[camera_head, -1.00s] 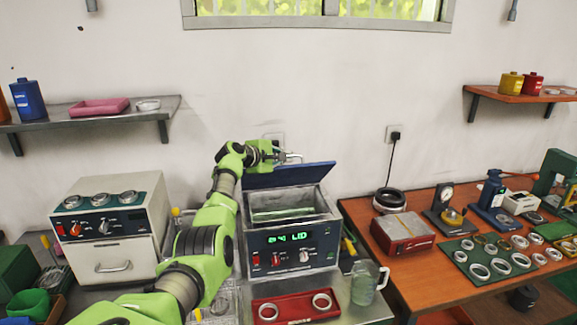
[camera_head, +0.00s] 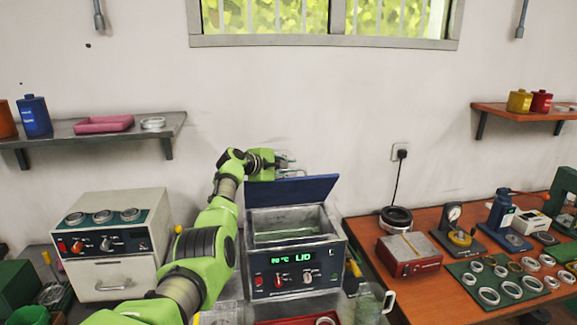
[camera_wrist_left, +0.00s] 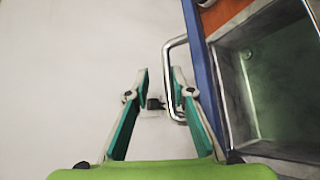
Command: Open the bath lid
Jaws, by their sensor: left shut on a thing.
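The bath (camera_head: 294,260) is a dark blue box with an open steel basin, and its green display reads a temperature and "LID". Its blue lid (camera_head: 291,190) stands raised at the back, and the basin's inside shows. In the left wrist view the lid (camera_wrist_left: 202,75) is seen edge-on beside the basin (camera_wrist_left: 235,95). My left gripper (camera_head: 284,161) is at the lid's top left, by the metal handle (camera_wrist_left: 168,75). It is shut on that handle, whose bar passes between the fingers close to the right one. My right gripper is out of view.
A white oven-like unit (camera_head: 113,247) stands left of the bath. A glass jug (camera_head: 367,304) stands at its front right. A red tray (camera_head: 285,321) lies in front. The orange table (camera_head: 430,217) at right holds rings and tools. A wall socket (camera_head: 400,151) is behind.

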